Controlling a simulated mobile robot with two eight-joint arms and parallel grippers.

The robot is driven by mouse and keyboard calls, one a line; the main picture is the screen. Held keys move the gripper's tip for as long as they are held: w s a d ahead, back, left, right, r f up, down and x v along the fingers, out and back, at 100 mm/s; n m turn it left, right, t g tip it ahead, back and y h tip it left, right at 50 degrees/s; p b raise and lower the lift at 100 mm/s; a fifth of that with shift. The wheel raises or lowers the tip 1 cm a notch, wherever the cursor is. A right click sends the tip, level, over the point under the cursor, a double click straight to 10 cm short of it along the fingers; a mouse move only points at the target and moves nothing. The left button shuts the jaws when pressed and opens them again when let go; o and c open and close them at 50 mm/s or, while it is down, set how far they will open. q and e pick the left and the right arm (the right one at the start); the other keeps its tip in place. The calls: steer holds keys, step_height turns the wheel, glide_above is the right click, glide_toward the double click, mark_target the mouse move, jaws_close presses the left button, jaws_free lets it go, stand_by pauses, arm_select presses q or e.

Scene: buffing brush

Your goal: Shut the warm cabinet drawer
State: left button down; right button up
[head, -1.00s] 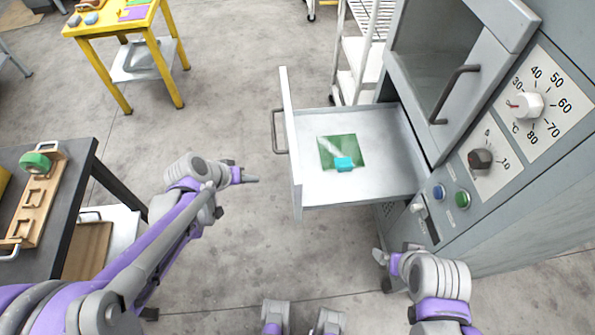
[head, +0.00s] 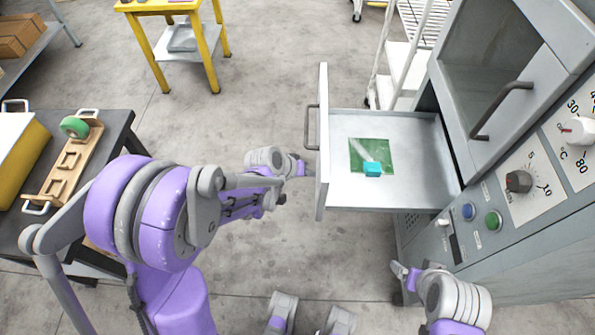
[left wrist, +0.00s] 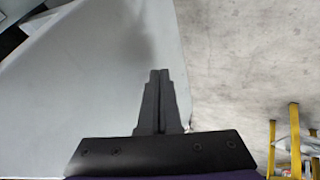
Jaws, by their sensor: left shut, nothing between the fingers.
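The warm cabinet (head: 470,190) stands at the right, and its drawer (head: 410,192) is pulled out to the left. The drawer front (head: 322,190) carries a dark bar handle (head: 309,127) on its outer face. A green sheet (head: 380,150) and a cyan block (head: 372,170) are in the drawer. My left gripper (head: 305,168) is shut and empty, close to the outer face of the drawer front, below the handle; I cannot tell if it touches. In the left wrist view its fingers (left wrist: 160,72) are together before a grey panel. My right gripper (head: 398,270) is below the drawer, near the cabinet.
A dark table (head: 110,125) with a wooden rack and green roll stands at the left. A yellow table (head: 205,50) and a white shelf rack (head: 400,60) stand at the back.

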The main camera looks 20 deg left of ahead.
arm_select(q)
steer(key=shift+w+d, duration=0.1)
steer(key=shift+d, duration=0.15)
steer(key=w+d, duration=0.3)
steer(key=d, duration=0.8)
steer(key=w+d+b, duration=0.1)
steer(key=w+d, duration=0.2)
steer(key=d, duration=0.9)
steer(key=w+d+b, duration=0.1)
steer(key=w+d, duration=0.3)
steer(key=d, duration=0.7)
steer(key=shift+d, duration=0.4)
steer(key=shift+r, duration=0.1)
